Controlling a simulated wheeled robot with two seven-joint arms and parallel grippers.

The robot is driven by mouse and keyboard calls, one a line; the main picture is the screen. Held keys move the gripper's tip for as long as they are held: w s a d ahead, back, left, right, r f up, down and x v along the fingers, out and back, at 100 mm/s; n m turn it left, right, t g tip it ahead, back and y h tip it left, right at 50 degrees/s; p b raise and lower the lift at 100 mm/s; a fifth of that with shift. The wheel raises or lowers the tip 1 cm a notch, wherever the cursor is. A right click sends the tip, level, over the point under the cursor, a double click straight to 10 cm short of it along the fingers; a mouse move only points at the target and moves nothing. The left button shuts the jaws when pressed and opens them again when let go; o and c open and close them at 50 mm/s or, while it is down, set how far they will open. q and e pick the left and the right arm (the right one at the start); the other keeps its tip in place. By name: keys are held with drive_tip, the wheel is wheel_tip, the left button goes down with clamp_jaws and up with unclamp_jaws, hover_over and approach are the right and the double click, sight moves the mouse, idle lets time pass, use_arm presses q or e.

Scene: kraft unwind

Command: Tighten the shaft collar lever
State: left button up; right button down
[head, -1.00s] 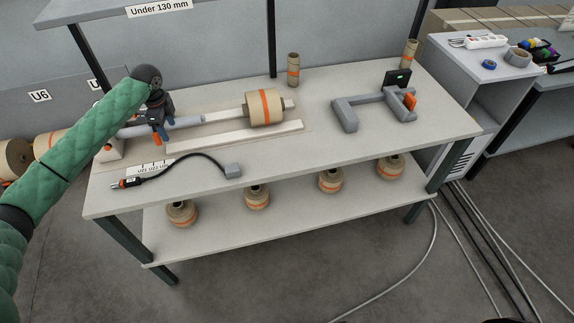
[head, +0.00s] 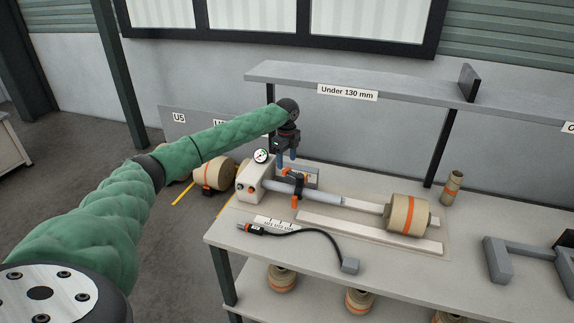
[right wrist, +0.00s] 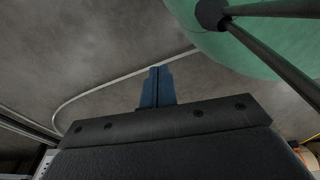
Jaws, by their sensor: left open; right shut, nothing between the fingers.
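The pale grey shaft (head: 325,197) runs right from a white housing (head: 252,181) on the bench. A dark collar (head: 297,189) sits around the shaft near the housing. A small orange lever (head: 294,204) hangs on its near side; its exact angle is too small to tell. My right gripper (right wrist: 157,72) shows only in the right wrist view, shut and empty above the grey floor.
A black cable tool (head: 262,229) lies in front on the bench (head: 390,268). A shelf labelled "Under 130 mm" (head: 400,99) overhangs behind. A pressure gauge (head: 261,156) stands by the housing.

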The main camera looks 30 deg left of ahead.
sight(287, 169)
use_arm(q)
drive_tip(key=shift+f+p, duration=0.65)
drive_tip(key=shift+f, duration=1.35)
use_arm(e)
drive_tip(key=shift+s+d+f, duration=0.15)
drive_tip(key=shift+s+d, duration=0.05)
drive_tip(key=shift+s, duration=0.85)
drive_tip(key=shift+s+d+f, duration=0.1)
drive_tip(key=shift+s+d, duration=0.1)
drive_tip(key=shift+s, duration=0.85)
use_arm(q)
clamp_jaws()
